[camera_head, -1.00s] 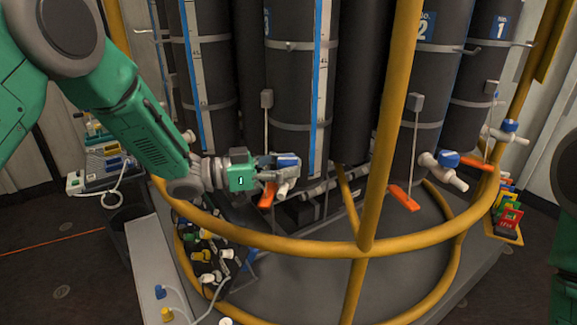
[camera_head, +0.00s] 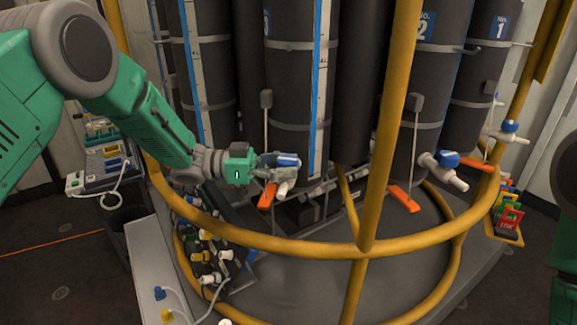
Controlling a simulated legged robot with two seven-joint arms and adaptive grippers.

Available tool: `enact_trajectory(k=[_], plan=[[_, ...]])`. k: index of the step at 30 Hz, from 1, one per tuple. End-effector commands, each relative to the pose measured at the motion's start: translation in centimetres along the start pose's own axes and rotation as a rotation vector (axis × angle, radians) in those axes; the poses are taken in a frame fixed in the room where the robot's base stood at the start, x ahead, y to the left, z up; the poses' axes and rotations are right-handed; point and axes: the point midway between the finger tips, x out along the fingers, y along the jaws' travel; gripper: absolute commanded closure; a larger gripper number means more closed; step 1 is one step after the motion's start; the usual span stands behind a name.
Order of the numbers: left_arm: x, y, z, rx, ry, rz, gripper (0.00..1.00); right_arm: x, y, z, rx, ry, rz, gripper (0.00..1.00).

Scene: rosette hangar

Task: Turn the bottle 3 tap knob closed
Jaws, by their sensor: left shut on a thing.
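The bottle 3 (camera_head: 290,90) is a tall dark grey cylinder at the centre, with a blue and white scale strip down its front. Its tap has a blue knob (camera_head: 288,160) and a white spout (camera_head: 283,188) low on the bottle. My left gripper (camera_head: 282,163) reaches in from the left and is shut on the blue knob; its fingers partly hide the tap. An orange lever (camera_head: 267,196) hangs just below it. Of my right arm, only a part shows at the right edge; its gripper is out of view.
A yellow rail frame (camera_head: 365,245) curves around the bottles, with an upright post in front. Bottle 2 (camera_head: 420,110) and bottle 1 (camera_head: 485,85) stand to the right with blue-knobbed taps. Coloured plugs on a dark panel (camera_head: 205,250) sit below my left arm.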

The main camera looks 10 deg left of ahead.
Motion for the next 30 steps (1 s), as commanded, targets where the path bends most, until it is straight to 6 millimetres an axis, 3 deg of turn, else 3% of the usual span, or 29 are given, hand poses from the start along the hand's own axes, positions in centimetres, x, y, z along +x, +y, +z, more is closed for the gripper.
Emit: enact_trajectory(k=[1, 2, 3, 14, 17, 30], plan=[[-0.1, -0.2, -0.3, 0.005, 0.005, -0.005, 0.56, 0.0, 0.0, 0.0, 0.0, 0.0, 0.0, 0.6], [-0.1, -0.2, -0.3, 0.005, 0.005, -0.005, 0.45, 0.0, 0.0, 0.0, 0.0, 0.0, 0.0, 0.6], [-0.1, -0.2, -0.3, 0.004, 0.004, -0.005, 0.42, 0.0, 0.0, 0.0, 0.0, 0.0, 0.0, 0.6], [-0.5, -0.1, -0.1, 0.003, 0.002, -0.003, 0.42, -0.1, 0.0, 0.3, 0.0, 0.003, 0.0, 0.6], [-1.6, -0.1, -0.1, 0.003, 0.002, -0.004, 0.42, -0.1, 0.0, 0.3, 0.0, 0.003, 0.0, 0.6], [-10.3, -0.3, 0.0, 0.002, 0.004, -0.005, 0.42, -0.1, 0.0, 0.2, 0.0, 0.003, 0.0, 0.6]])
